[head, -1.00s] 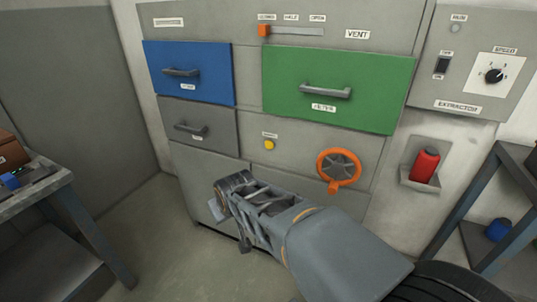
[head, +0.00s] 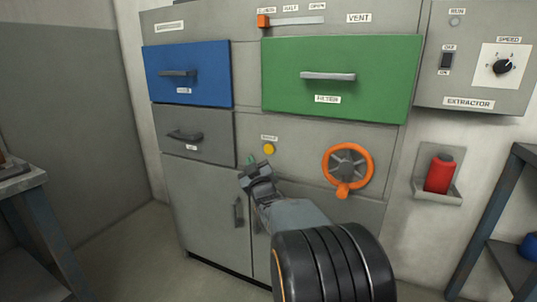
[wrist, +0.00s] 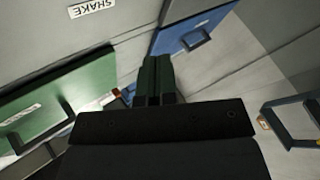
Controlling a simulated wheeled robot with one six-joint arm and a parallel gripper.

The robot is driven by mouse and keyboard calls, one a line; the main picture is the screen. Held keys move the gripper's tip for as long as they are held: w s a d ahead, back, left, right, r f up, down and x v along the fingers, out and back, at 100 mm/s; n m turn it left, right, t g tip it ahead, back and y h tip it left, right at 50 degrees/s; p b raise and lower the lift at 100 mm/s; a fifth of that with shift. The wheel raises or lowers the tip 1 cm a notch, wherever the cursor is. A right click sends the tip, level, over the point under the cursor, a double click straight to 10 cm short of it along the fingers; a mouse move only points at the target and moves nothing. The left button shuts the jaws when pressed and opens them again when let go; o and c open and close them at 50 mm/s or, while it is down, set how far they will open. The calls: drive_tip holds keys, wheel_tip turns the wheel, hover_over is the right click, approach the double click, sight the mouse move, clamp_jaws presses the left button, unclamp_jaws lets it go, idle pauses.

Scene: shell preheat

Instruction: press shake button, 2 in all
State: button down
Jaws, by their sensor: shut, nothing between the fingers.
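The shake button (head: 268,149) is a small round yellow button on the grey cabinet front, under a small label. In the wrist view the SHAKE label (wrist: 92,7) shows at the top left, but the button itself does not show. My gripper (head: 250,160) is in front of the cabinet, just left of and slightly below the button in the head view. In the wrist view its fingers (wrist: 155,68) are together with nothing between them. I cannot tell whether the tips touch the panel; they look apart from the button.
A green filter drawer (head: 340,80) is above the button and a blue drawer (head: 187,73) is at the upper left. An orange handwheel (head: 348,169) is to the right. A red cylinder (head: 439,173) sits in a wall holder. Benches stand at both sides.

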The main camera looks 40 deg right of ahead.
sight(266, 152)
drive_tip(key=shift+w+d+p, duration=0.45)
drive_tip(key=shift+w+d, duration=0.25)
drive_tip(key=shift+d, duration=0.6)
drive_tip(key=shift+w+d+p, duration=0.45)
drive_tip(key=shift+w+d, duration=0.25)
drive_tip(key=shift+d, duration=0.55)
drive_tip(key=shift+w+d+p, duration=0.45)
drive_tip(key=shift+w+d, duration=0.25)
drive_tip(key=shift+d, duration=0.6)
drive_tip(key=shift+w+d, duration=0.1)
drive_tip(key=shift+d, duration=0.1)
drive_tip(key=shift+w+d, duration=0.1)
drive_tip(key=shift+d, duration=0.15)
drive_tip(key=shift+w+d+b, duration=0.2)
drive_tip(key=shift+d+b, duration=0.1)
drive_tip(key=shift+d, duration=0.05)
idle(0.5)
drive_tip(key=shift+s+a+b, duration=0.4)
drive_tip(key=shift+a+b, duration=0.25)
drive_tip(key=shift+a, duration=0.1)
drive_tip(key=shift+a, duration=0.1)
